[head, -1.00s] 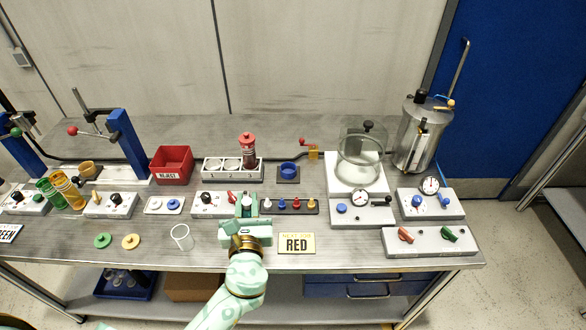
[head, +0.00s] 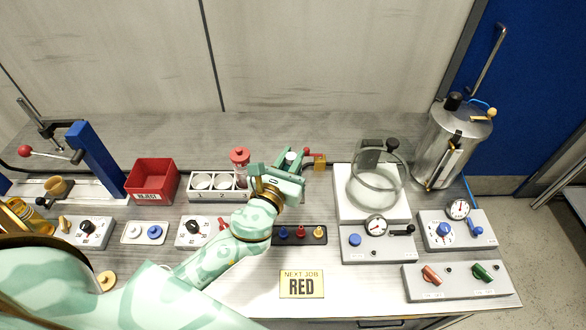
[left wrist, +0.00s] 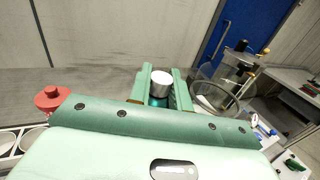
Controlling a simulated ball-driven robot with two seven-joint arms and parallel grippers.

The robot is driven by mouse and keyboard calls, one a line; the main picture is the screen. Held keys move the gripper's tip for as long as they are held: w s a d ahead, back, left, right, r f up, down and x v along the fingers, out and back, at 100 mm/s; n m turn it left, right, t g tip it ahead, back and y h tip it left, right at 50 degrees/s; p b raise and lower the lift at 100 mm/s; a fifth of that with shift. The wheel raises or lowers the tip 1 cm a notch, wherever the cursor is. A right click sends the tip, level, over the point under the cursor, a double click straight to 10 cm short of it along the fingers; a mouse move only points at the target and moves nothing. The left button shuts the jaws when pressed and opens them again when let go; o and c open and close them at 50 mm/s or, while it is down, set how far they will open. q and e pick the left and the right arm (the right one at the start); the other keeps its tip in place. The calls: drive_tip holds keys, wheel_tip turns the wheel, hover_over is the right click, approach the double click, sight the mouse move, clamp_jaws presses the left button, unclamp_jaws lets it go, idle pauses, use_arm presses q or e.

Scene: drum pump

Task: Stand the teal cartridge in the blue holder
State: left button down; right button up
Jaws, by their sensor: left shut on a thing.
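My left gripper (head: 290,160) is shut on the teal cartridge (left wrist: 158,101), with one finger on each side of it. The cartridge's white top (left wrist: 161,77) shows between the fingers in the left wrist view and as a small pale spot in the head view (head: 291,156). The cartridge looks roughly upright. The blue holder is hidden behind my left gripper and hand in the head view. I cannot tell whether the cartridge's lower end is in it or above it. My right gripper is not in view.
The glass bell jar (head: 377,182) is further right. The back of the bench is clear.

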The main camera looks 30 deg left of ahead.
use_arm(q)
drive_tip(key=w+a+f+b, duration=0.5)
drive_tip(key=w+f+b, duration=0.4)
drive_tip(key=f, duration=0.3)
drive_tip(key=shift+w+f, duration=0.2)
drive_tip(key=shift+w, duration=0.25)
drive_tip(key=c, duration=1.3)
unclamp_jaws()
drive_tip(key=shift+a, duration=0.1)
drive_tip(key=shift+c, duration=0.2)
drive_tip(key=shift+o, duration=0.2)
drive_tip(key=shift+r, duration=0.1)
